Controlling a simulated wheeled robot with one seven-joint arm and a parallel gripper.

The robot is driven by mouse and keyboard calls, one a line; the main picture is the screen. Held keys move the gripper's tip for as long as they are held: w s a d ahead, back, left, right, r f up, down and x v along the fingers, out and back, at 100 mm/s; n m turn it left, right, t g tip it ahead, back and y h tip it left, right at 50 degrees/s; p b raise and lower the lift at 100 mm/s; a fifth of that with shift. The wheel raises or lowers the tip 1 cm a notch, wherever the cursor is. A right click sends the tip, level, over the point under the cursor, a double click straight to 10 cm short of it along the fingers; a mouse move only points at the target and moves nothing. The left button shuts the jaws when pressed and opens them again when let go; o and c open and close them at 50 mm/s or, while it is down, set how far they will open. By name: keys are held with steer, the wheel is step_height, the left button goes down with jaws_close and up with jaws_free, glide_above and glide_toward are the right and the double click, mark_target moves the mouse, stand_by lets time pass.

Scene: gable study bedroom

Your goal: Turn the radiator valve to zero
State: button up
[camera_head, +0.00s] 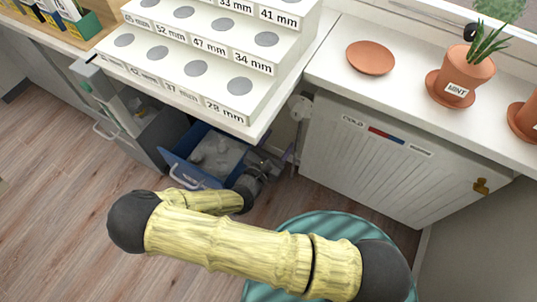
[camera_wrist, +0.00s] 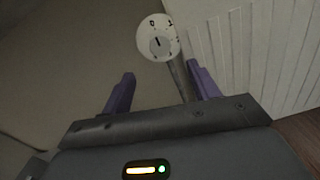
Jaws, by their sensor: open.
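The radiator valve (camera_wrist: 158,38) is a round white knob with dark marks around its face and a grey centre with a short dark pointer line. My gripper (camera_wrist: 161,69) is open and empty. Its two purple fingers point toward the valve, which lies beyond the fingertips and between their lines, apart from them. In the head view my gripper is small, low beside the radiator's left end and partly hidden by my wrist. The mark at the pointer is too small to read surely.
A stepped white rack (camera_head: 210,60) with labelled round holes overhangs left of the valve. An open blue drawer (camera_head: 180,165) is left of my gripper. Potted plants (camera_head: 465,75) and an empty saucer (camera_head: 370,57) stand on the sill. A pipe (camera_wrist: 180,80) runs below the valve.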

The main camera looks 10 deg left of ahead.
steer(key=v, duration=0.5)
steer(key=shift+s+a, duration=0.1)
steer(key=shift+s, duration=0.1)
stand_by(0.3)
